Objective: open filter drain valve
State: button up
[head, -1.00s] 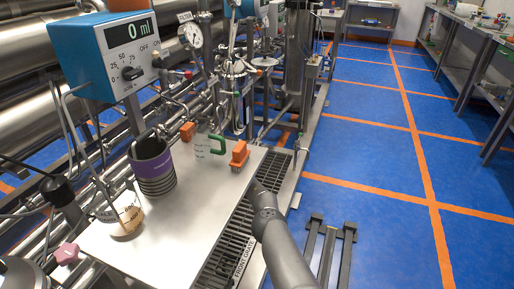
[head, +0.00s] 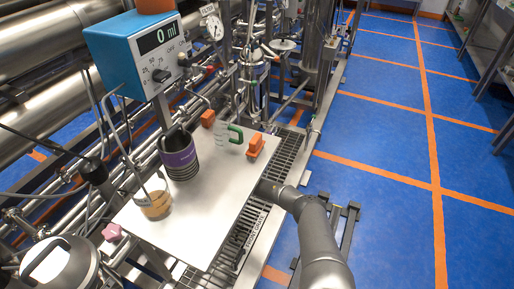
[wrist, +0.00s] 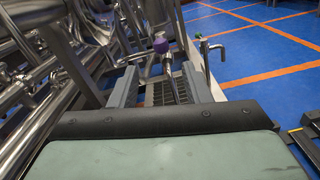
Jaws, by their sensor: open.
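In the wrist view my gripper (wrist: 164,88) is open, with its two grey fingers apart and nothing held between them. A purple knob (wrist: 161,46) on a metal stem stands just beyond the fingertips, roughly in line with the gap. I cannot tell for sure whether it is the filter drain valve. In the head view a pink knob (head: 111,232) is on the pipework left of the steel table. My arm (head: 312,225) reaches in at the table's right edge, and my gripper is hidden there.
A blue meter (head: 120,48) reads 0 ml. A bent metal pipe (wrist: 207,50) stands right of the purple knob. The blue floor (head: 390,170) at right is open.

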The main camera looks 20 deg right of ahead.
jog(key=shift+v, duration=1.4)
